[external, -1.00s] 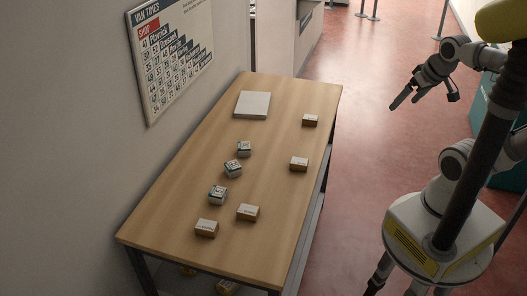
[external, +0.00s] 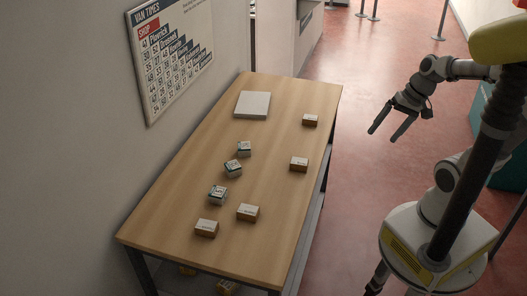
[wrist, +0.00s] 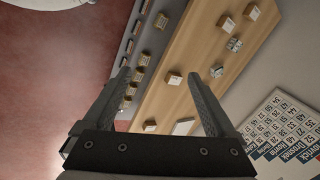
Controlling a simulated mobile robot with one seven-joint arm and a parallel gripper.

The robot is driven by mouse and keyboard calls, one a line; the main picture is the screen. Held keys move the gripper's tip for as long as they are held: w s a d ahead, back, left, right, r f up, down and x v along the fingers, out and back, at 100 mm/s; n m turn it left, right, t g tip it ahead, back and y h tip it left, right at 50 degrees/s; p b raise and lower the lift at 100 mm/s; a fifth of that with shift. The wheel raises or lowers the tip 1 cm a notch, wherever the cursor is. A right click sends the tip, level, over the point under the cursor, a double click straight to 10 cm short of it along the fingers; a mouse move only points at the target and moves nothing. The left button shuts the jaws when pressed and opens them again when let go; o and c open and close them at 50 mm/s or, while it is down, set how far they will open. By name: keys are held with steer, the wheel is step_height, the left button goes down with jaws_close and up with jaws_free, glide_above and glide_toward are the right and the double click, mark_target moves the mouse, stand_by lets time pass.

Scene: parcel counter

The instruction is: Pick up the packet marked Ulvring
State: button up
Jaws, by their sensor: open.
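Several small packets lie on the wooden table; their print is too small to read, so I cannot tell which is marked Ulvring. Brown-sided packets with white tops lie at the right edge, far (external: 310,121) and middle (external: 299,164), and near the front, right (external: 248,213) and left (external: 206,228). Grey-white packets with dark markings lie along the middle: far (external: 244,149), middle (external: 233,169) and near (external: 218,195). My gripper (external: 383,136) is open and empty, off the table's right side above the floor. The wrist view shows its fingers apart (wrist: 158,73).
A flat white slab (external: 252,105) lies at the table's (external: 180,207) far end. A shelf under the table holds several more packets, seen in the wrist view (wrist: 144,58). A wall with a van-times board (external: 172,58) stands left.

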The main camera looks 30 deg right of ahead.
steer(key=w+a+f+m+y+b, duration=0.2)
steer(key=a+f+m+y+b, duration=0.15)
steer(key=f, duration=0.25)
steer(key=m+t+y+b, duration=0.3)
steer(key=m+t+b, duration=0.4)
steer(key=m, duration=1.1)
glide_toward(303, 162)
steer(key=b+x, duration=0.3)
steer(key=x, duration=0.8)
steer(key=shift+w+f, duration=0.1)
steer(key=shift+f, duration=0.05)
jaws_close()
